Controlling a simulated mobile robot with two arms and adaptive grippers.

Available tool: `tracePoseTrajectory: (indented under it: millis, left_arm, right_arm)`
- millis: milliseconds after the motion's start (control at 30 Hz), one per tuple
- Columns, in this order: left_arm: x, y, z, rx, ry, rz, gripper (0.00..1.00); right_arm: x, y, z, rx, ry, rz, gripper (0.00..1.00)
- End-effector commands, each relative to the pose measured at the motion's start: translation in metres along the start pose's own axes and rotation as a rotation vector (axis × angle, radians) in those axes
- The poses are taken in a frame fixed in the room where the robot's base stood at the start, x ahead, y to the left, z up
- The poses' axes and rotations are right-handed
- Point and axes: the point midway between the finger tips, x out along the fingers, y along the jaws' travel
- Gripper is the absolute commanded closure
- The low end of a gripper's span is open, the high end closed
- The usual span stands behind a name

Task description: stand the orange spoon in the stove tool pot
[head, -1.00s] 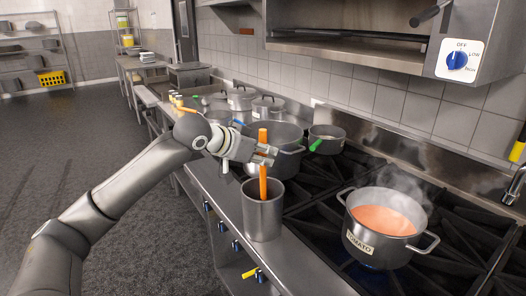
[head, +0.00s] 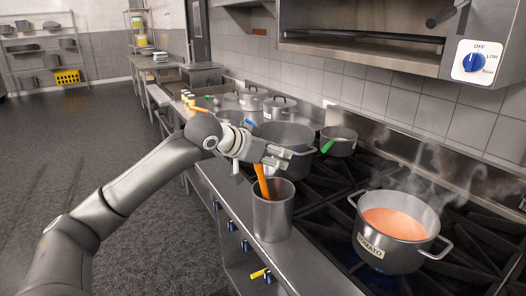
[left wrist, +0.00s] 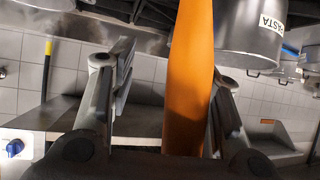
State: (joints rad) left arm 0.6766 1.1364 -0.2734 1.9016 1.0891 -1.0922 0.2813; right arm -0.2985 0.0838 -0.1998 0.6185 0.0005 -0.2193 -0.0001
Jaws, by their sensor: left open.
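The orange spoon (head: 262,181) stands in the stove tool pot (head: 272,217), a plain steel cylinder on the counter strip left of the burners. The spoon leans, with its lower end hidden inside the pot. Its upper end is hidden behind my left gripper (head: 284,158), which is just above the pot's rim. The left gripper is open, with its fingers spread. In the left wrist view the orange spoon (left wrist: 190,80) runs between the two fingers, close to the right one; I cannot tell whether it touches. My right gripper is not in view.
A steaming tomato pot (head: 397,236) sits on the stove (head: 335,235) to the right. A large pot (head: 290,135), labelled PASTA in the left wrist view (left wrist: 255,35), stands behind my gripper. A smaller pan with a green handle (head: 327,146) is beside it.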

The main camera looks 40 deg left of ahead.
Motion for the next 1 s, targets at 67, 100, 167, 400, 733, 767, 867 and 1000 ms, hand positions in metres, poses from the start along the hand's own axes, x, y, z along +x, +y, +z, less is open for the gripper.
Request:
tracePoseTrajectory:
  millis: [67, 100, 167, 400, 733, 767, 867, 1000]
  left_arm:
    - [-0.009, -0.001, 0.000, 0.002, 0.001, -0.003, 0.55]
    - [-0.014, -0.001, 0.000, 0.002, 0.000, -0.004, 0.55]
    - [-0.024, -0.001, 0.000, 0.005, -0.001, -0.005, 0.55]
    - [-0.058, -0.002, 0.002, 0.003, -0.003, -0.006, 0.55]
    - [-0.081, 0.000, 0.001, 0.000, -0.001, 0.000, 0.55]
    - [-0.083, 0.000, 0.001, 0.000, -0.001, 0.000, 0.55]
    - [-0.089, 0.000, 0.001, 0.000, -0.002, 0.000, 0.55]
    - [-0.099, 0.002, -0.001, 0.001, 0.002, 0.003, 0.55]
  right_arm:
    - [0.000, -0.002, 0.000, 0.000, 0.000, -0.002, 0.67]
    - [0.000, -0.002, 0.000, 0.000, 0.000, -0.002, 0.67]
    - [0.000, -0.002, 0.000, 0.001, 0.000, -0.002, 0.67]
    - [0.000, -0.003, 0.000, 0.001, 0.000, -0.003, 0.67]
    - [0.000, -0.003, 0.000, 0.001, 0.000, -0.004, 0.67]
    - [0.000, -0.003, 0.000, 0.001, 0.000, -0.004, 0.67]
    - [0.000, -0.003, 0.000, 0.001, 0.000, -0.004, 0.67]
    - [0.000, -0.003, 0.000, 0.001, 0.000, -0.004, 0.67]
